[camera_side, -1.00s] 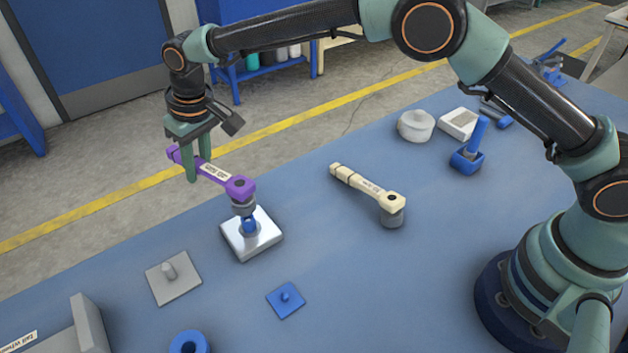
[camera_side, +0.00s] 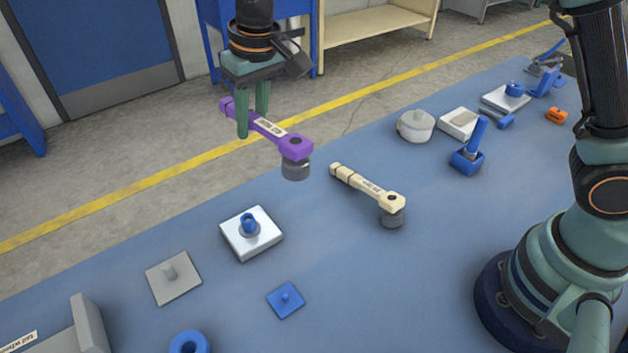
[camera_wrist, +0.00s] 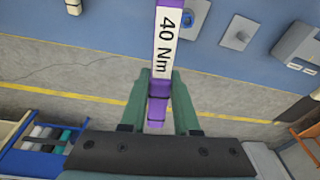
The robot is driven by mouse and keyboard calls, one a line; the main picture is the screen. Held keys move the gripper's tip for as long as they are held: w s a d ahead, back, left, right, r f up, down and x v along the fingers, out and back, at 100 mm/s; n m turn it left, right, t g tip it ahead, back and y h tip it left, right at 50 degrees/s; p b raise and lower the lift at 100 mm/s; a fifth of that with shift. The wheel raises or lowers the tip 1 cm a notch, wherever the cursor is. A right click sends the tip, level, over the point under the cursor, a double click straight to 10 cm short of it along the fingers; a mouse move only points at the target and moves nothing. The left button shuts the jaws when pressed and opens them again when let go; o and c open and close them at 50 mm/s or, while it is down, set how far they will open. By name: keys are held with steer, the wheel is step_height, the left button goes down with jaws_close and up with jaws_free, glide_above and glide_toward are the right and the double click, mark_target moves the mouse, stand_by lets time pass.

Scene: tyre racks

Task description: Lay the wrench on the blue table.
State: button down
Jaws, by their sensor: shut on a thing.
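My gripper (camera_side: 253,112) is shut on the handle of a purple wrench (camera_side: 294,146) and holds it in the air above the blue table (camera_side: 345,290). The wrench's head with its grey socket (camera_side: 296,168) points right and toward the camera. In the wrist view the purple wrench (camera_wrist: 168,50) runs up between the fingers (camera_wrist: 158,100), with a "40 Nm" label. A second, cream wrench (camera_side: 365,185) lies on the table with a grey socket under its head. A silver block with a blue stud (camera_side: 250,236) stands clear of the purple wrench.
A white round pot (camera_side: 415,125) and a blue handled block (camera_side: 470,150) stand at the back.

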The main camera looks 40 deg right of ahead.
step_height(320, 180, up, 3)
steer(key=m, duration=0.2)
glide_above(315, 216)
steer(key=f, duration=2)
steer(key=shift+s+d, duration=0.15)
steer(key=shift+s, duration=0.05)
steer(key=shift+f, duration=0.1)
steer(key=shift+f, duration=0.55)
steer(key=c, duration=0.6)
jaws_free()
steer(key=shift+c, duration=0.2)
steer(key=shift+r, duration=0.15)
